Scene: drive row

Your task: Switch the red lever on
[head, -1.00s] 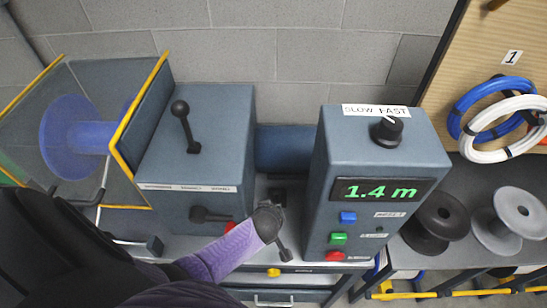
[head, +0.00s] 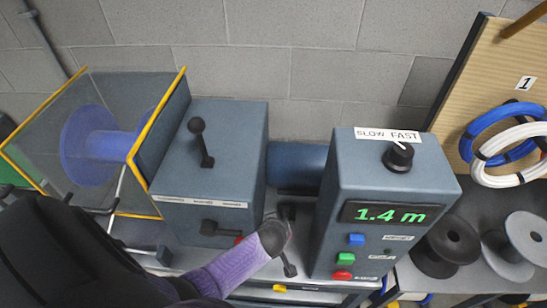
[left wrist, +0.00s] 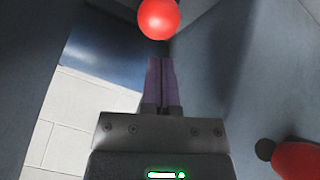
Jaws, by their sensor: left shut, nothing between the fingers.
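In the left wrist view a round red knob (left wrist: 158,19) is at the top centre, just beyond my left gripper's fingertips. Contact with it cannot be told. My left gripper (left wrist: 162,62) is shut and empty, its purple fingers together. In the head view my left arm (head: 215,275) reaches in from the lower left, with its end (head: 272,240) between the grey machine housing and the control box. A small red part (head: 239,239) shows behind a black handle there, partly hidden. The shaft of the red lever cannot be made out. My right gripper is not in view.
The grey housing (head: 225,130) carries an upright black lever (head: 202,140) and a black handle (head: 220,229). The control box (head: 385,180) reads 1.4 m and has blue, green and red buttons. Another red part (left wrist: 300,160) shows at the lower right of the wrist view.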

